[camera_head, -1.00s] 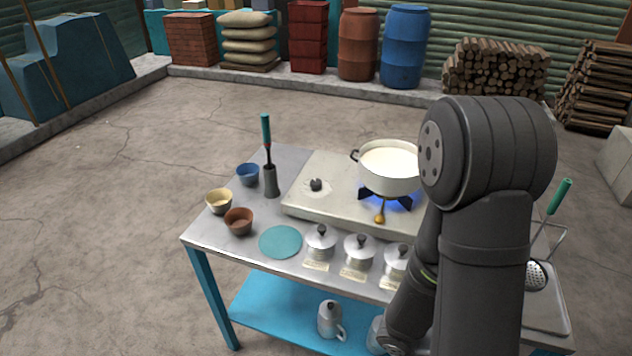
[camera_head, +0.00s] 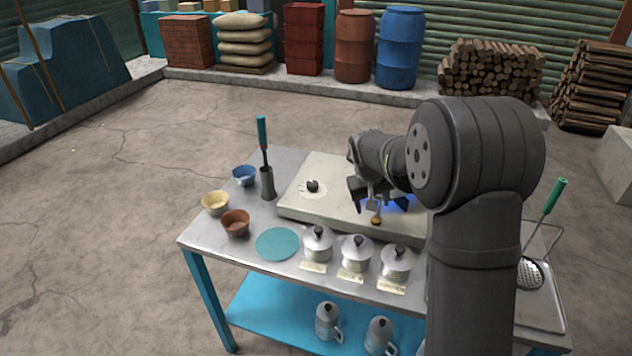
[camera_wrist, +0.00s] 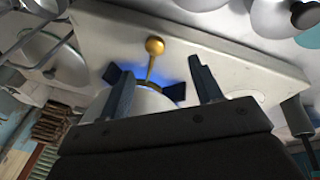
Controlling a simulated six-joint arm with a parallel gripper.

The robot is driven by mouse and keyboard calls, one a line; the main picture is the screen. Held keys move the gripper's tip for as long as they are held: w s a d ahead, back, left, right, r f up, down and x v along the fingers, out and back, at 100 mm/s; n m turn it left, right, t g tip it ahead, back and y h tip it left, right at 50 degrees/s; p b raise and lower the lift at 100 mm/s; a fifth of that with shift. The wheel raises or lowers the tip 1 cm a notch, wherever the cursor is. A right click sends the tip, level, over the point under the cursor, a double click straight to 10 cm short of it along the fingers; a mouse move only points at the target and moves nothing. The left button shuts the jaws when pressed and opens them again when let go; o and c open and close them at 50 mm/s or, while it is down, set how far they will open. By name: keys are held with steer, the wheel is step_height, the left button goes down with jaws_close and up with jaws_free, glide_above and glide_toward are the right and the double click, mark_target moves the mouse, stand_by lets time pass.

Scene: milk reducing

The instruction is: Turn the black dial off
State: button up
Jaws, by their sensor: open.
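The black dial (camera_head: 312,186) sits on the left part of the pale stove top (camera_head: 330,215), inside a light round marking. My gripper (camera_head: 368,207) is open above the right side of the stove, to the right of the dial and apart from it. A blue flame (camera_head: 402,203) burns on the burner beside my gripper. In the wrist view, my open gripper (camera_wrist: 165,85) points toward a brass knob (camera_wrist: 154,46) and the blue flame (camera_wrist: 140,75). The brass knob also shows in the head view (camera_head: 376,219). The pot is mostly hidden behind my arm in the head view.
Three lidded metal pots (camera_head: 356,252) stand along the table's front edge, next to a teal disc (camera_head: 277,243). Small bowls (camera_head: 215,203) and a green-handled tool in a holder (camera_head: 267,183) stand left of the stove. The stove top between dial and gripper looks clear.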

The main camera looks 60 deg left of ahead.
mark_target(312, 183)
steer(key=s+a+r+m+y, duration=0.1)
steer(key=s+a+r, duration=0.4)
steer(key=a, duration=0.3)
steer(key=s+a+r+m+y, duration=0.1)
steer(key=s+a+r+y, duration=0.1)
steer(key=s+a+r, duration=0.45)
steer(key=shift+g, duration=0.4)
steer(key=x, duration=1.9)
steer(key=shift+w+a, duration=0.3)
steer(key=shift+w, duration=0.15)
steer(key=shift+c, duration=0.2)
steer(key=c, duration=1)
